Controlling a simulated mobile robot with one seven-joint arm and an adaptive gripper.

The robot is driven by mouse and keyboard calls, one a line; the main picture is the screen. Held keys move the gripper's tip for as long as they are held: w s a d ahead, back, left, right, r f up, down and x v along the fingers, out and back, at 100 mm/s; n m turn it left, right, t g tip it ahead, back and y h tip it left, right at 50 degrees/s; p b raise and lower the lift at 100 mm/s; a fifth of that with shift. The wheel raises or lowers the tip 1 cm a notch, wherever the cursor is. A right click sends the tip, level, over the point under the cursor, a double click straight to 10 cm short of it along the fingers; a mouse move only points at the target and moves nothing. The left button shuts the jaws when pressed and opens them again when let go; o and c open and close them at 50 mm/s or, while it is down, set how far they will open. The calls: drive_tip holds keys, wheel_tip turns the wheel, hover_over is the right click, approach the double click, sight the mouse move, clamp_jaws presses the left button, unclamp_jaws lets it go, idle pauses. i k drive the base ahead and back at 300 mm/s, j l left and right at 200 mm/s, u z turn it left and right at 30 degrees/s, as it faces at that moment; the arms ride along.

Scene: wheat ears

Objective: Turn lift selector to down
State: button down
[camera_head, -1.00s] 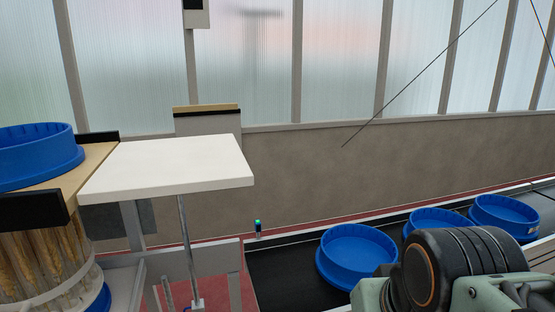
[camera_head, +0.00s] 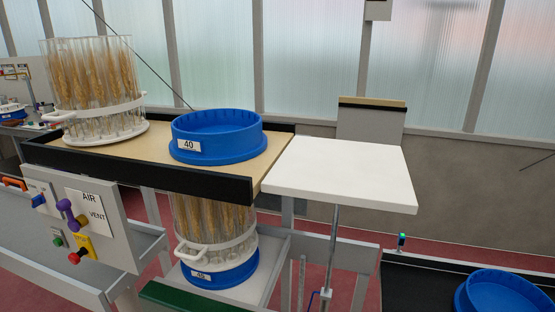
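A grey control panel (camera_head: 115,238) stands at the lower left. It carries a blue knob (camera_head: 38,200) on a small white plate, whose lettering is too small to read; this may be the lift selector. Beside it a purple lever (camera_head: 68,211) sits on a plate marked AIR and VENT. Below are a green button (camera_head: 58,241) and a red button (camera_head: 75,258) on a yellow plate. I cannot read which way the blue knob is set. My gripper is not in view.
A wooden-topped bench (camera_head: 140,166) with a black rim holds a rack of wheat ears (camera_head: 92,85) and a blue tray (camera_head: 215,148) marked 40. Another rack (camera_head: 215,225) stands beneath. A white platform (camera_head: 340,175) adjoins it. A blue tray (camera_head: 505,295) lies at the lower right.

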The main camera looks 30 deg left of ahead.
sight(39, 200)
drive_tip(key=u, duration=2.7)
drive_tip(key=i+j, duration=0.2)
drive_tip(key=i, duration=0.25)
drive_tip(key=i+j, duration=0.2)
drive_tip(key=i, duration=0.3)
drive_tip(key=i+j+u, duration=0.1)
drive_tip(key=i+j, duration=0.15)
drive_tip(key=i, duration=0.2)
